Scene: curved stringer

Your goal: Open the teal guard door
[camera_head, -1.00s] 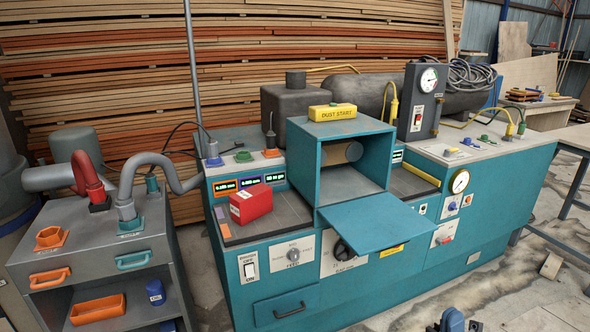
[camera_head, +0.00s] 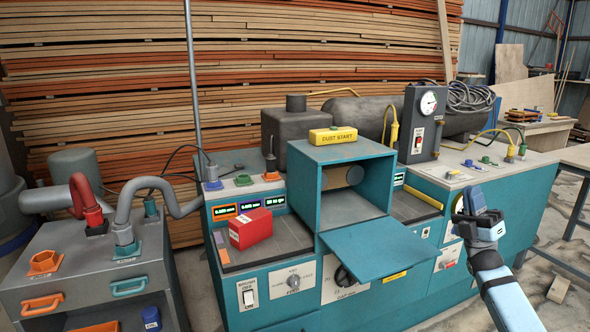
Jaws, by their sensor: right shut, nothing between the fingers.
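The teal guard door (camera_head: 384,247) is a flat panel on the front of the teal box housing (camera_head: 344,151). It is folded down and juts forward about level, so the box opening shows. My right gripper (camera_head: 468,205) is shut and empty. It is to the right of the door, apart from it in the picture, in front of the machine's right section. My left gripper is not in view.
A red box (camera_head: 251,228) sits on the dark bed left of the housing. A yellow dust start block (camera_head: 333,135) tops the housing. A dark gauge box (camera_head: 422,123) stands behind at right. A grey cart (camera_head: 97,268) with hoses is at left.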

